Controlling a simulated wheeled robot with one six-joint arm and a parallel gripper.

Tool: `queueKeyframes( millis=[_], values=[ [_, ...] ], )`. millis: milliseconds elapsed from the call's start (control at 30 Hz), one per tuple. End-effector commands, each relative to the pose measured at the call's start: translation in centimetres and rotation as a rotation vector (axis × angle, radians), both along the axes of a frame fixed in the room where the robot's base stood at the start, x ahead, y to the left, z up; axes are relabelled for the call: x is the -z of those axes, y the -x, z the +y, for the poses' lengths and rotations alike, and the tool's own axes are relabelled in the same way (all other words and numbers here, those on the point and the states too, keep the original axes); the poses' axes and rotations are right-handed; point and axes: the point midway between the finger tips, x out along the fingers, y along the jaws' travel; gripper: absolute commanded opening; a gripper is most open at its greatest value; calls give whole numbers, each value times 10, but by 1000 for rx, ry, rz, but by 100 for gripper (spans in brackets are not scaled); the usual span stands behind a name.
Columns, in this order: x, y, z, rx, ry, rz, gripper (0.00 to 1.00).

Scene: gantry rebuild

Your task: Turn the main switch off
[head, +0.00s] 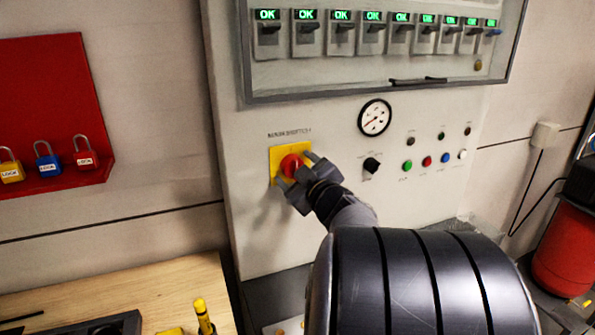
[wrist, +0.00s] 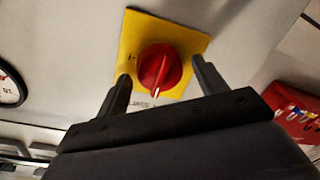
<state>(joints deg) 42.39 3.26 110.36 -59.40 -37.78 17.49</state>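The main switch is a round red knob (head: 290,165) on a yellow square plate (head: 276,158), set in the light grey cabinet front. In the wrist view the red knob (wrist: 158,70) has a white mark pointing toward the bottom of the picture, and the yellow plate (wrist: 185,38) sits behind it. My gripper (head: 297,171) is at the switch, and in the wrist view its two fingers (wrist: 160,85) stand apart, one on each side of the knob. Gaps show between fingers and knob, so it is open. My gripper partly hides the plate in the head view.
Above is a windowed row of breakers (head: 340,36) with green OK displays. A gauge (head: 375,118), a black selector (head: 371,165) and several coloured buttons (head: 427,161) are to the right. A red padlock board (head: 50,90) hangs left. A wooden bench (head: 150,290) stands below left.

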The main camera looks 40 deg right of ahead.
Motion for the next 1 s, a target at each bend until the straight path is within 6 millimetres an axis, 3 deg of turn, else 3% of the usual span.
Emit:
queueKeyframes(
  millis=[367,800,1000],
  values=[
    [-1,8,1,3,-2,-2,69],
    [-3,83,15,6,1,0,69],
    [-3,101,18,3,0,-1,69]
  ],
)
